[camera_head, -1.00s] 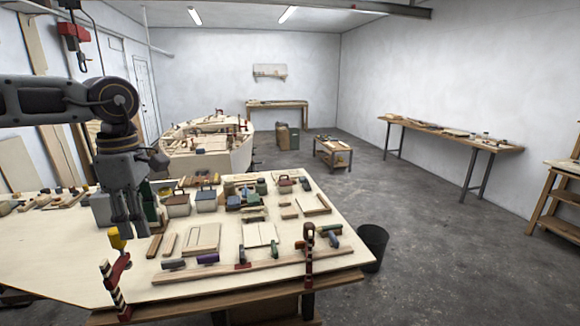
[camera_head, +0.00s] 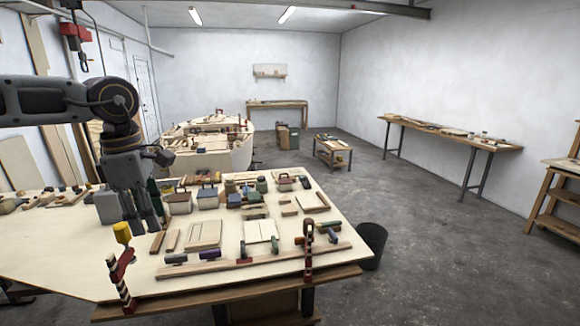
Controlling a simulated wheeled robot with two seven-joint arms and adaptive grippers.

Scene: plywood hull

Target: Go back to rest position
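My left gripper (camera_head: 142,222) hangs fingers-down over the left part of the plywood-topped workbench (camera_head: 60,255). Its dark fingers show close together, but whether a gap lies between them is hard to tell. No object shows clearly in them. A yellow-topped thing (camera_head: 122,233) stands just below and left of the fingertips, by a red and striped clamp (camera_head: 122,285) at the bench's front edge. My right gripper is out of view.
The bench holds several boxes, blocks and tools, with a long wooden strip (camera_head: 255,262) near its front. A second clamp (camera_head: 309,250) stands at the front edge. A black bin (camera_head: 372,246) is right of the bench. Open floor (camera_head: 430,260) lies further right.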

